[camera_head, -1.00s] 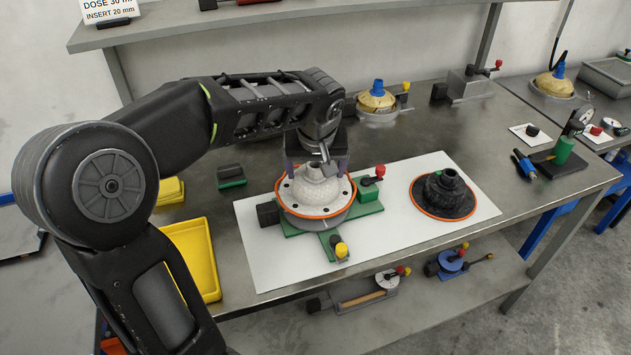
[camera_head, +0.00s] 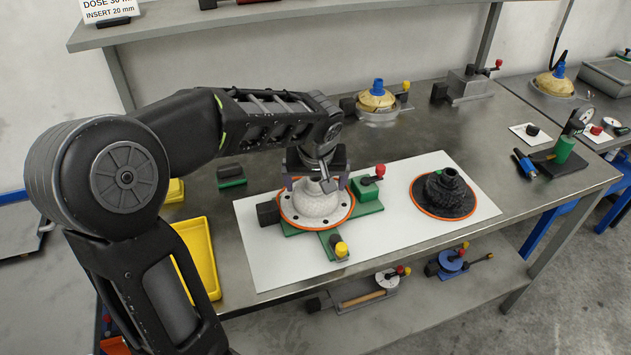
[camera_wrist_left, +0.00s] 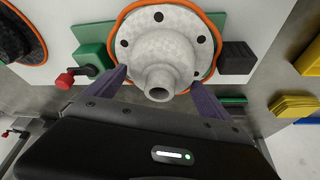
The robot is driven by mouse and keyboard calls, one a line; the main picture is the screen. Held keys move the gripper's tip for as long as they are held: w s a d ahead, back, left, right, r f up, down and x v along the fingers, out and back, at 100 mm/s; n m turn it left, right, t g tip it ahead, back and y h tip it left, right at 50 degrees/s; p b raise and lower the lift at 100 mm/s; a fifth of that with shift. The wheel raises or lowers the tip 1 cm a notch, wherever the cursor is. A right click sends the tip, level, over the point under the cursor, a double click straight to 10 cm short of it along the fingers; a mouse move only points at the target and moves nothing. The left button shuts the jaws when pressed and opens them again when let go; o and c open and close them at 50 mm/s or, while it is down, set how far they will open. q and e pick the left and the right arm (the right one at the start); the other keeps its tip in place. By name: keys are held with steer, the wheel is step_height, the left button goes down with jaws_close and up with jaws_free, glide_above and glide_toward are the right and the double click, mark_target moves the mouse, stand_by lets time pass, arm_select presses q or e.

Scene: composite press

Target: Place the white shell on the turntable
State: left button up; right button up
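The white shell (camera_head: 316,207) is a speckled dome with a short neck, a flange with dark holes and an orange rim. It sits level over the green turntable fixture (camera_head: 367,204), and its flange hides nearly all of the grey disc. Whether it bears fully on the disc is hard to tell. My left gripper (camera_head: 317,186) reaches down over the shell, its two purple fingers on opposite sides of the dome, apparently shut on it. In the left wrist view the shell's neck (camera_wrist_left: 160,83) lies between the fingers (camera_wrist_left: 158,84). My right gripper is not in view.
A black shell with an orange rim (camera_head: 444,193) lies right on the white mat (camera_head: 275,274). The fixture has a red knob (camera_head: 380,170), a yellow knob (camera_head: 341,249) and a black block (camera_head: 268,213). A yellow tray (camera_head: 203,262) is at the left.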

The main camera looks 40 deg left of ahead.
arm_select(q)
steer(key=shift+o, duration=0.6)
steer(key=shift+d+r, duration=0.1)
steer(key=shift+r, duration=0.4)
steer(key=v, duration=1.1)
steer(key=shift+s, duration=0.15)
